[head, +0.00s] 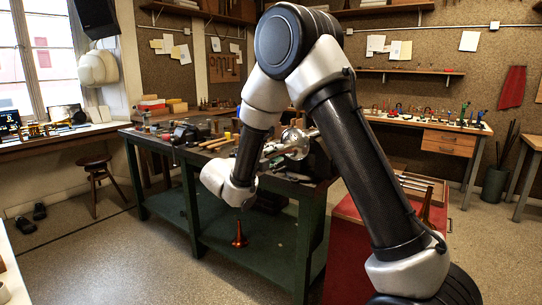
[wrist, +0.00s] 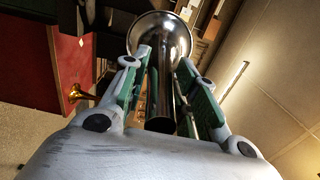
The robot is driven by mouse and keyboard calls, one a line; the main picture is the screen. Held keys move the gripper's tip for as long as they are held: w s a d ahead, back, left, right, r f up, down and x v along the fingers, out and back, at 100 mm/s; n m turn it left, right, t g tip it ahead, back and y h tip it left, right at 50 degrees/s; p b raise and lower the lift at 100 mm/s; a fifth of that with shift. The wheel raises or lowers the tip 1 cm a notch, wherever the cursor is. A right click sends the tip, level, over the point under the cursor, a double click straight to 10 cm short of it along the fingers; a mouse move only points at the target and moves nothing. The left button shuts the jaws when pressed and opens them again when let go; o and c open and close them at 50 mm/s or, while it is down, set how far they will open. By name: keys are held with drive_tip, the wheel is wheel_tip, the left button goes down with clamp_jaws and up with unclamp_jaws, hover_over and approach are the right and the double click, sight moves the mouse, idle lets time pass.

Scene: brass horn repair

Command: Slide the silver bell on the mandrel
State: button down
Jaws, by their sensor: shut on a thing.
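The silver bell (wrist: 163,88) lies lengthwise between the two green-padded fingers of my gripper (wrist: 164,58) in the wrist view. The fingers are shut on its narrow tube, and its wide flare points away beyond the fingertips. In the head view the silver bell (head: 296,142) shows as a bright flare above the right end of the green bench (head: 308,205). I cannot make out the mandrel for certain in either view. I cannot tell whether the bell touches anything besides my fingers.
Hand tools lie on the green bench top. A copper-coloured bell (head: 239,236) stands on its lower shelf. A red-topped surface (head: 350,210) is at the right, with a brass bell (wrist: 77,92) on red in the wrist view. A stool (head: 96,180) stands left; the floor between is open.

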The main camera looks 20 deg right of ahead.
drive_tip(key=shift+x, duration=3.05)
drive_tip(key=c, duration=1)
unclamp_jaws()
drive_tip(key=shift+c, duration=0.2)
drive_tip(key=shift+a, duration=0.1)
drive_tip(key=v, duration=1.2)
